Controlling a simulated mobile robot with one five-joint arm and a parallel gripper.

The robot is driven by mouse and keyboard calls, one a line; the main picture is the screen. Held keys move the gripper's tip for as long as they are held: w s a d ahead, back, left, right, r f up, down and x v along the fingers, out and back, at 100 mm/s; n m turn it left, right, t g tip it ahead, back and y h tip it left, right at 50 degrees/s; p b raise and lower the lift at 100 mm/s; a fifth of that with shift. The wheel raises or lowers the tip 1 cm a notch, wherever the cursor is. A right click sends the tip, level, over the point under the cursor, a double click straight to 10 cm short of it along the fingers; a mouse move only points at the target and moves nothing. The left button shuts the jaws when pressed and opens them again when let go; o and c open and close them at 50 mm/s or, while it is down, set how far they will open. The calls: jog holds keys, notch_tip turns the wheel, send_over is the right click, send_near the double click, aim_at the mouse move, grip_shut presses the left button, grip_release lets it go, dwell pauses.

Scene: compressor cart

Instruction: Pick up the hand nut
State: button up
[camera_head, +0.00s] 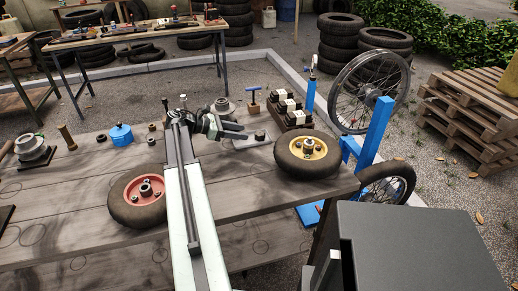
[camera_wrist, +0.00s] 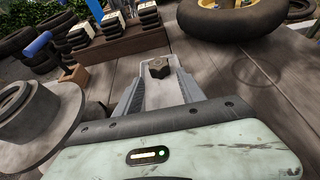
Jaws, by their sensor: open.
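A dark hexagonal nut (camera_wrist: 159,67), which I take as the hand nut, sits on a pale metal plate (camera_wrist: 146,57) on the bench. In the head view the nut (camera_head: 260,135) shows at the plate's right part. My gripper (camera_wrist: 158,70) is open, with one finger on each side of the nut's line in the wrist view. The nut appears at the fingertips; I cannot tell whether it lies fully between them or touches them. In the head view my gripper (camera_head: 243,132) reaches right, low over the plate (camera_head: 252,143).
A wheel with a yellow hub (camera_head: 308,155) lies right of the plate, and a red-hub wheel (camera_head: 136,200) lies left. A block rack (camera_head: 290,112) and a blue T-handle (camera_head: 254,106) stand behind. A grey flanged part (camera_wrist: 35,120) is close at left in the wrist view.

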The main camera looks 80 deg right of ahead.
aim_at(258, 133)
jog(key=shift+b+x, duration=1.35)
jog(key=shift+x, duration=2.6)
jog(key=shift+r, duration=0.2)
jog(key=c, duration=1)
jog(key=shift+r, duration=0.1)
